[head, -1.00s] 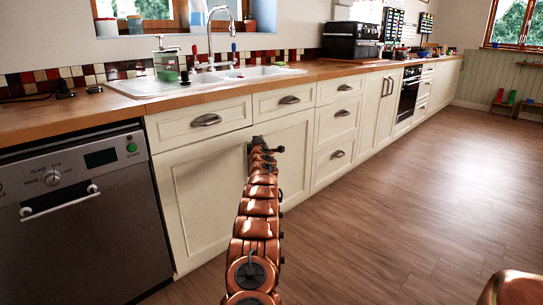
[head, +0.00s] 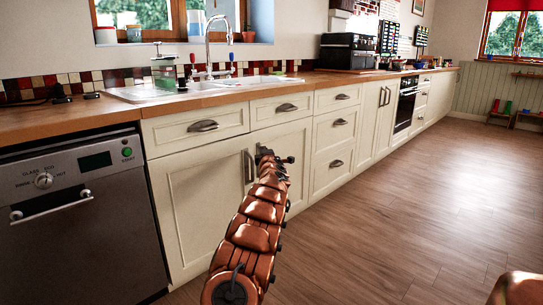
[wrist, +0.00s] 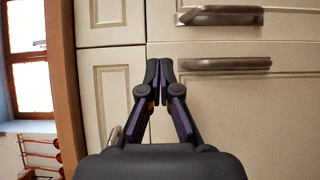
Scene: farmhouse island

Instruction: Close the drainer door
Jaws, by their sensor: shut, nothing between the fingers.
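Below the sink are two cream cabinet doors side by side. The left door (head: 200,205) has an upright metal handle (head: 248,166) near its inner edge; it looks flush or nearly flush with the cabinet front. The right door (head: 295,160) also looks flush; my arm hides part of it. My gripper (head: 262,150) is near the seam between the doors. In the wrist view, turned sideways, my gripper (wrist: 158,68) is shut and empty, in front of the left door's (wrist: 230,110) top edge, beside its handle (wrist: 225,64). I cannot tell whether the fingertips touch the door.
Drawers (head: 197,128) sit above the doors, below the wooden worktop with the white sink (head: 190,91). A dishwasher (head: 80,225) stands at the left. More drawers and an oven (head: 405,103) continue to the right. The wooden floor (head: 400,220) at the right is clear.

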